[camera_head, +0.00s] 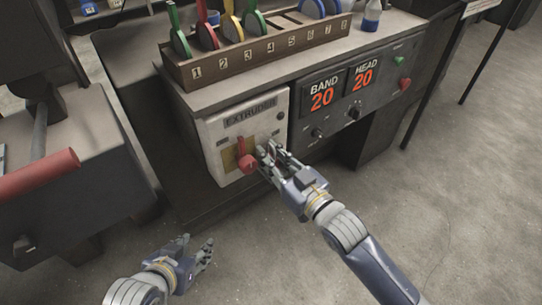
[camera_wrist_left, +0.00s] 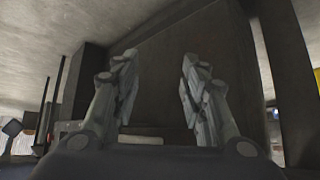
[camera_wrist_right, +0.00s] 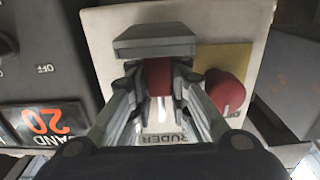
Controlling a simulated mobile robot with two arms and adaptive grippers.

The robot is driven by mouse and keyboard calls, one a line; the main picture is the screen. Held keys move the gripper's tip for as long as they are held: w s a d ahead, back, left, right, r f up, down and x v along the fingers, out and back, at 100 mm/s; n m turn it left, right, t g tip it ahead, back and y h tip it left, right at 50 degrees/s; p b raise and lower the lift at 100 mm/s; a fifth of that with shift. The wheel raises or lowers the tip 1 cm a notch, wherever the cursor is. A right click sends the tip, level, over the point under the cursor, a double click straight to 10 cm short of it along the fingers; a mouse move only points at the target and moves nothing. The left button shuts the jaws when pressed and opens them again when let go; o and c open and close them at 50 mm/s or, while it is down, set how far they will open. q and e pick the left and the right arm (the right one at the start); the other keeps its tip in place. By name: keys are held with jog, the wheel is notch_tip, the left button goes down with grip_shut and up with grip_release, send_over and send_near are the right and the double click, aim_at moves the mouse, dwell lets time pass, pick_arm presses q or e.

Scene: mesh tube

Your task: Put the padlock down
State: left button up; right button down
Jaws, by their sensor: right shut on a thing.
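The padlock (camera_wrist_right: 157,76), with a red body, is between the fingertips of my right gripper (camera_wrist_right: 160,85) in the right wrist view. A pale shackle-like part shows just below the red body. In the head view my right gripper (camera_head: 270,158) is in front of the extruder panel (camera_head: 222,135), right beside the red rotary switch (camera_head: 246,162); its fingers hide the padlock there. The switch also shows in the right wrist view (camera_wrist_right: 225,92), to the right of the padlock. My left gripper (camera_head: 202,250) is low over the floor, its fingers apart and empty in the left wrist view (camera_wrist_left: 158,90).
A numbered rack (camera_head: 255,58) with coloured padlock-like tags or handles stands on the bench top (camera_head: 215,95). A control box (camera_head: 350,95) reads BAND 20 and HEAD 20. A red-ended bar (camera_head: 40,172) juts out at left. The floor (camera_head: 455,210) at right is clear.

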jog(key=c, duration=1.8)
grip_release()
jog(key=shift+f, duration=0.15)
pick_arm(q)
jog(key=shift+w+r, duration=0.1)
pick_arm(e)
jog(key=shift+r, duration=0.2)
pick_arm(q)
jog(key=s+a+f+g+y+p, duration=0.1)
jog(key=s+a+f+g+p, duration=0.1)
jog(key=s, duration=0.7)
jog(key=shift+s+a+f+g, duration=0.3)
jog(key=shift+a+f+g, duration=0.35)
jog(key=shift+g, duration=0.75)
pick_arm(e)
jog(key=shift+v, duration=6)
pick_arm(q)
jog(key=shift+d+f, duration=0.1)
jog(key=shift+d, duration=0.05)
